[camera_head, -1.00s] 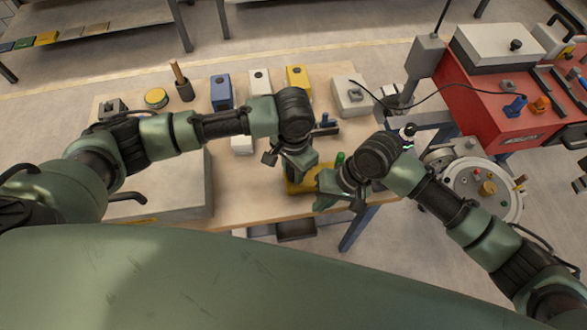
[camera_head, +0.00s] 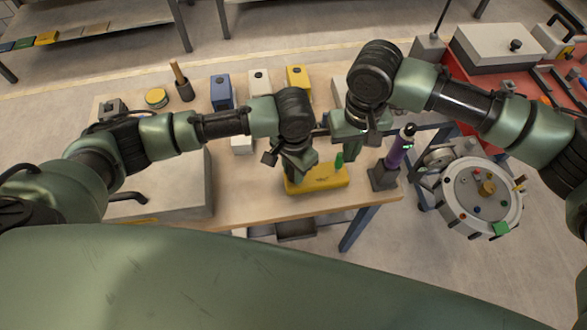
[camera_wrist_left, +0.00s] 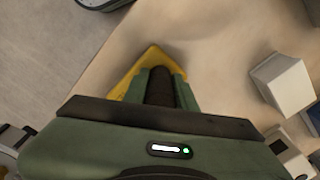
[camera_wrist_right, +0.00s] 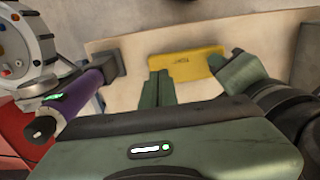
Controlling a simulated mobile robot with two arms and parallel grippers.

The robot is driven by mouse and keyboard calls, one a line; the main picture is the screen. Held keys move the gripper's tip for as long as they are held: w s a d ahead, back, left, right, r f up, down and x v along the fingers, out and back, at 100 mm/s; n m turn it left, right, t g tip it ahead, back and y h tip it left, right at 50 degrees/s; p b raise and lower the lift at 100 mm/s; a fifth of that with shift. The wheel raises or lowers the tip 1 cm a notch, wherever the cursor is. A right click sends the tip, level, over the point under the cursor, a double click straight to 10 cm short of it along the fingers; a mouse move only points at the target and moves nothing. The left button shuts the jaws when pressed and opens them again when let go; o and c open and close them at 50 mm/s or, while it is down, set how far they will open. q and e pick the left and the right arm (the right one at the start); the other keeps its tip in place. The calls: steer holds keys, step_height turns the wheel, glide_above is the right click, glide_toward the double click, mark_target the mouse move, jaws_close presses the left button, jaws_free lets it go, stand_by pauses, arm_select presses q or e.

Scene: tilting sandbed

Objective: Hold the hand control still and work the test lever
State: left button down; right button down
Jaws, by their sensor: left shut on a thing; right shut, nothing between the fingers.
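The yellow hand control (camera_head: 318,181) lies on the wooden table near its front edge. My left gripper (camera_head: 298,168) is over its left end. In the left wrist view its fingers are shut on a dark upright grip (camera_wrist_left: 160,88) above the yellow body (camera_wrist_left: 148,62). My right gripper (camera_head: 347,152) is just behind and above that piece, shut and empty. In the right wrist view its closed fingers (camera_wrist_right: 158,88) are in front of the yellow body (camera_wrist_right: 187,66); whether they touch the lever cannot be told.
A purple-handled tool (camera_head: 398,150) stands in a dark holder (camera_head: 383,177) to the right. A round grey unit (camera_head: 480,193) is beyond the table's right side. Blue (camera_head: 221,92), white and yellow boxes stand behind. A grey case (camera_head: 185,190) lies left.

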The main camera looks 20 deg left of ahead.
mark_target(340, 183)
steer(key=shift+f, duration=2)
steer(key=shift+f, duration=0.1)
stand_by(0.4)
steer(key=shift+f, duration=1.9)
